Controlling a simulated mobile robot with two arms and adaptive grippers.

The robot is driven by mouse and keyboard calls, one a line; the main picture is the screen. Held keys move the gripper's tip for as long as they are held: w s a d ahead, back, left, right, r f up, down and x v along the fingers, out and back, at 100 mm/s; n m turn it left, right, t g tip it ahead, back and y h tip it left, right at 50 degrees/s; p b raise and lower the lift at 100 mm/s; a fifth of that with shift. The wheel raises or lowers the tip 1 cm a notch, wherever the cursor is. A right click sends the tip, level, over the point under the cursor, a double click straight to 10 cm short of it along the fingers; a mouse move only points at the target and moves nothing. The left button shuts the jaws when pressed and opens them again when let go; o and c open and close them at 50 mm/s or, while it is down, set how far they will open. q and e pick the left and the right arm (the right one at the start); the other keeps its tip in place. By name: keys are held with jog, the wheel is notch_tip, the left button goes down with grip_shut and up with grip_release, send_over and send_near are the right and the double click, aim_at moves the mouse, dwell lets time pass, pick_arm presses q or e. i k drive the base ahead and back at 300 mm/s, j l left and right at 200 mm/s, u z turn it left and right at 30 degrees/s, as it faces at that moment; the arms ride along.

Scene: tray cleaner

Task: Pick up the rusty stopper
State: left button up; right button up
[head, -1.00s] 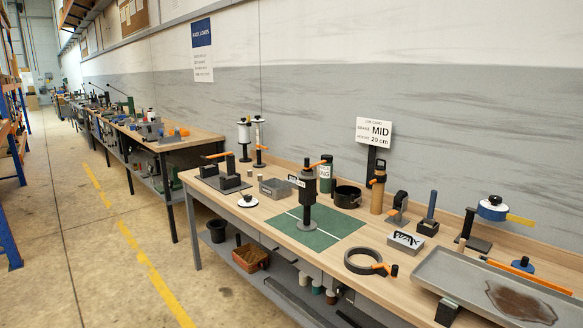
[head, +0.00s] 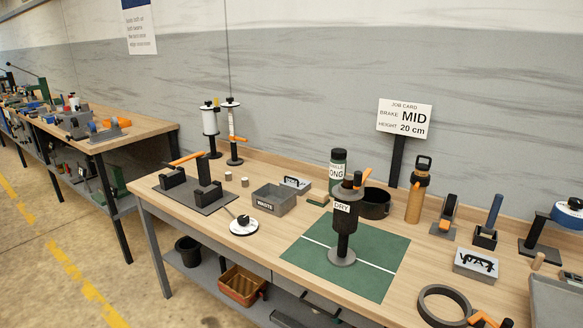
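No stopper is plainly rusty at this size. Two small brownish stubs, a left one (head: 228,177) and a right one (head: 244,182), stand on the bench behind the waste bin's left side. A tan peg (head: 537,261) stands beside the wax box at the right. I cannot tell whether any of these is the rusty stopper. Neither of my grippers is in view.
The wooden bench (head: 262,243) carries a green mat (head: 372,280) with a dark device labelled DRY (head: 345,230). A grey waste bin (head: 273,200), dark clamp fixture (head: 199,193), white disc (head: 244,227), wax box (head: 476,264) and dark ring (head: 444,292) stand around it.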

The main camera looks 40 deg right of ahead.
aim_at(347, 182)
jog(key=i+z, duration=0.15)
jog(key=i, duration=0.25)
jog(key=i+j+z, duration=0.15)
jog(key=i, duration=0.3)
jog(key=i+j+z, duration=0.15)
jog(key=i, duration=0.25)
